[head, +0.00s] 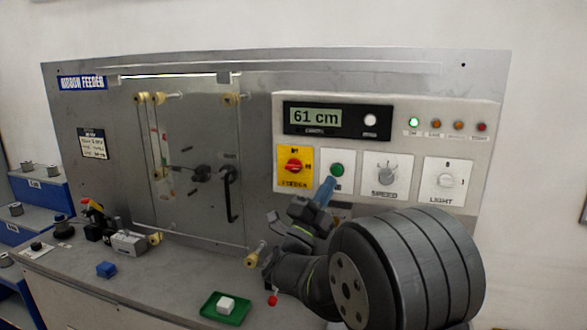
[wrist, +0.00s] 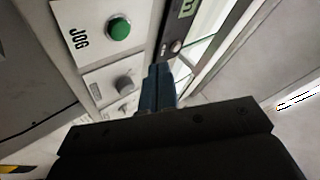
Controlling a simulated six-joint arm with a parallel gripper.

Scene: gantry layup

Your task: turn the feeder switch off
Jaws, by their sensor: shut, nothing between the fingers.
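A red rotary switch (head: 293,166) sits on a yellow plate at the left of the control panel (head: 385,97). Its small lettering is too blurred to read surely, and its exact setting is hard to tell. My gripper (head: 326,186) is shut and empty, its blue fingers just below the green button (head: 337,170), to the right of and lower than the red switch. In the wrist view the shut blue fingers (wrist: 158,86) point toward the panel, apart from the green JOG button (wrist: 118,28). The red switch is not seen there.
The SPEED knob (head: 387,174) and LIGHT switch (head: 446,180) are right of the green button. The display (head: 316,117) reads 61 cm, and one lamp (head: 413,122) glows green. A clear door (head: 200,140) with a black handle (head: 230,195) stands left. A green tray (head: 210,309) holds a white block.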

